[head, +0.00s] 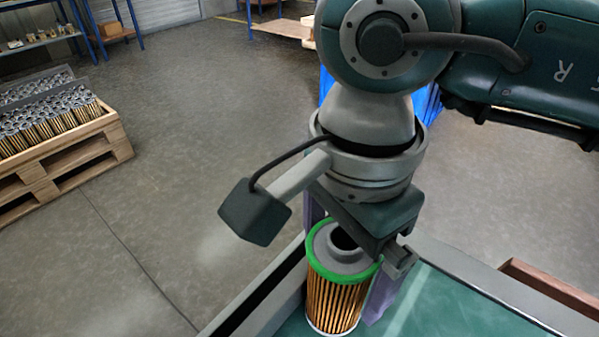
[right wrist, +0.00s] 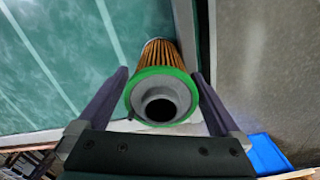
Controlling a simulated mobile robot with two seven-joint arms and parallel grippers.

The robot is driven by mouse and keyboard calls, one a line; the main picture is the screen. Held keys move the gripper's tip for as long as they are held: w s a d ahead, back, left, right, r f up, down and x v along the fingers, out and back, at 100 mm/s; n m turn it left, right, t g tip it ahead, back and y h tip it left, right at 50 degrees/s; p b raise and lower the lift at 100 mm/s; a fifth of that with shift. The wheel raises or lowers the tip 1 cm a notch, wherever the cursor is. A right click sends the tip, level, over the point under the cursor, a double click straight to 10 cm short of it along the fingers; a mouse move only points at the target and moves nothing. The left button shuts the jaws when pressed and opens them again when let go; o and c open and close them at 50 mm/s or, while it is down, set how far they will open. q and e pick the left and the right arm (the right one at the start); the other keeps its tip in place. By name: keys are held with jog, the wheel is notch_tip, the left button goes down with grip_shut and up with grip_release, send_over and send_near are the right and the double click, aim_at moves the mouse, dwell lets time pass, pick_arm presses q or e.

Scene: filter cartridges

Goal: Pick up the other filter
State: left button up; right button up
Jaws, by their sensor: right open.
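A filter cartridge (head: 336,297) with a green ring, a grey top with a dark round hole and orange-brown pleats stands upright on a green work surface (head: 450,308). In the right wrist view the same filter (right wrist: 164,92) shows end-on between my fingers. My right gripper (head: 345,268) points down over it, open, with one purple finger on each side of the filter. In the right wrist view there is a narrow gap between each finger of the right gripper (right wrist: 160,76) and the green ring. My left gripper is not in view. No second filter shows on the visible surface.
The surface has a raised grey rim (head: 262,305) close to the filter's left. A wooden pallet (head: 65,163) with many filters stands on the floor at far left. Blue shelving (head: 40,40) is behind it. A brown wooden edge (head: 550,287) lies at right.

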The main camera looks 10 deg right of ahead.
jog(key=shift+f, duration=0.45)
jog(key=shift+c, duration=0.2)
jog(key=c, duration=1.2)
jog(key=shift+r, duration=0.15)
jog(key=shift+c, duration=0.2)
